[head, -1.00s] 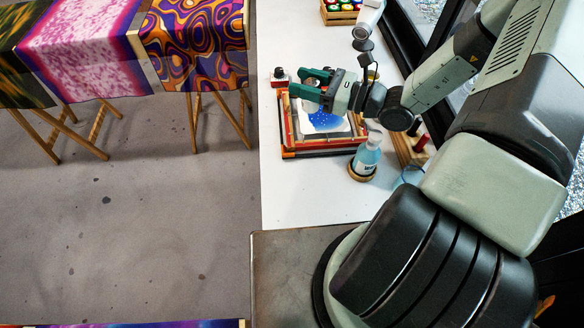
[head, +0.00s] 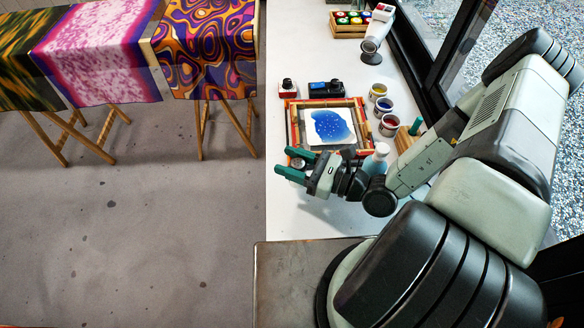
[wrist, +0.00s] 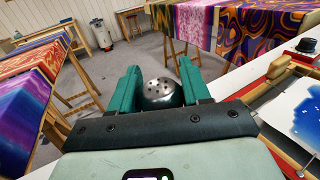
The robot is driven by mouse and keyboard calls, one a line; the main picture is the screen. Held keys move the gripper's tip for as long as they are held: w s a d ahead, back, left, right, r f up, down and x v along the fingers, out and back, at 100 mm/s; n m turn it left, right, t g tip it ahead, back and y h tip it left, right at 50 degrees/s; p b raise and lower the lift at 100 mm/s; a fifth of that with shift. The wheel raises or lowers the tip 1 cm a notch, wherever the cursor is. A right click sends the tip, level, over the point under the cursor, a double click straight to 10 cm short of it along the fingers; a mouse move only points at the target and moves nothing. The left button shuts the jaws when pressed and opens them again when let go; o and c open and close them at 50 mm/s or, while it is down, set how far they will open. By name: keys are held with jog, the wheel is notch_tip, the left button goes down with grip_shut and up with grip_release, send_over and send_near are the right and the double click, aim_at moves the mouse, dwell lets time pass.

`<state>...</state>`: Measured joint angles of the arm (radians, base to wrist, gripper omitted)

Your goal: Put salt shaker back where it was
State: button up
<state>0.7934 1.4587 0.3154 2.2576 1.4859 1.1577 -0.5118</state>
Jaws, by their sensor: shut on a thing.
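The salt shaker (head: 298,163) is a small round thing with a silvery, pierced dome top. In the wrist view its dome (wrist: 161,90) shows between the two green fingers, top toward the camera. My gripper (head: 291,163) is shut on it, with a finger on each side. In the head view it is over the white table's left edge, at the near left corner of the wooden frame. The shaker's lower part is hidden in the wrist view. I cannot tell its height above the table.
The wooden frame (head: 293,130) holds white silk with a blue patch (head: 332,125). Dye jars (head: 389,124) stand to the right. A bottle (head: 376,160) is partly hidden by my arm.

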jog(key=shift+f, duration=1.35)
jog(key=o, duration=1.2)
jog(key=shift+f, duration=0.1)
jog(key=shift+c, duration=0.2)
jog(key=shift+d, duration=0.2)
jog(key=shift+v, duration=1.85)
